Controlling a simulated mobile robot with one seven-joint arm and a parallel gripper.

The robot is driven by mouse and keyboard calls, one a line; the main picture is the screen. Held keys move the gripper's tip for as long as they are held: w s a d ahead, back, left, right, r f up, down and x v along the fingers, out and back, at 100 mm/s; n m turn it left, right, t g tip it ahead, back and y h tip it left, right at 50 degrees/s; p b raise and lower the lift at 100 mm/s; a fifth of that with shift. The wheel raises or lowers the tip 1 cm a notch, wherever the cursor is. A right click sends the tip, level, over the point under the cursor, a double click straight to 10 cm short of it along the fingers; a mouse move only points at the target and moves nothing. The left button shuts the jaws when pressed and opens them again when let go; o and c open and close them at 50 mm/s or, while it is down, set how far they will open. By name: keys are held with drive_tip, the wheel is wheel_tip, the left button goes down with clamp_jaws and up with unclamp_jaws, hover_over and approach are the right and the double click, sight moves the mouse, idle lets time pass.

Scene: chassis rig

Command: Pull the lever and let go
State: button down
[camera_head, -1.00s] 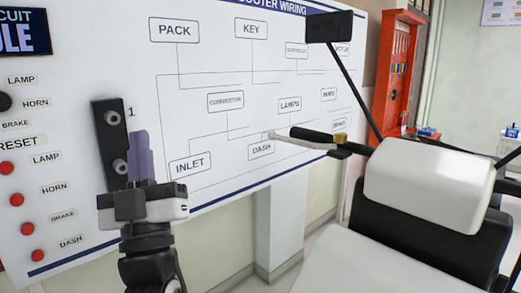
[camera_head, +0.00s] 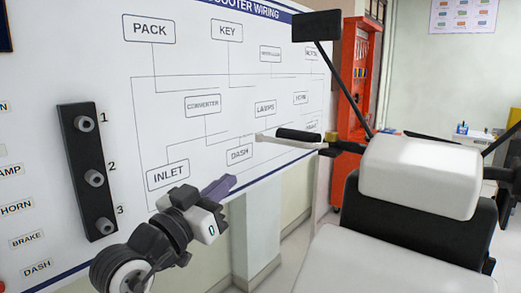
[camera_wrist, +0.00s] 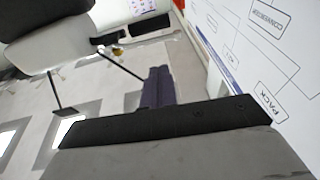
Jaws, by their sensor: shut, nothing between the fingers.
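The lever (camera_head: 285,140) is a thin silver brake lever beside the black handlebar grip (camera_head: 298,135) of the scooter, in front of the wiring board. In the wrist view a dark grip (camera_wrist: 150,25) with a pale lever along it shows at the top. My gripper (camera_head: 228,181) has purple fingers that are shut and empty. It is left of the lever and lower in the head view, apart from it, pointing right. The shut fingers also show in the wrist view (camera_wrist: 158,82).
The wiring board (camera_head: 160,100) stands along the left, with a black strip of numbered knobs (camera_head: 92,178) on it. A mirror (camera_head: 316,26) on a thin stem rises above the handlebar. The scooter's white front (camera_head: 424,173) fills the right. A red tool cabinet (camera_head: 355,80) stands behind.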

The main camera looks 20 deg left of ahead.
sight(272, 142)
drive_tip(key=shift+w+r, duration=0.1)
drive_tip(key=p+x, duration=0.5)
drive_tip(key=x, duration=0.8)
drive_tip(key=shift+w+d+r+p, duration=0.1)
drive_tip(key=shift+w+r+p, duration=0.05)
drive_tip(key=shift+w+p, duration=0.15)
drive_tip(key=shift+w, duration=0.1)
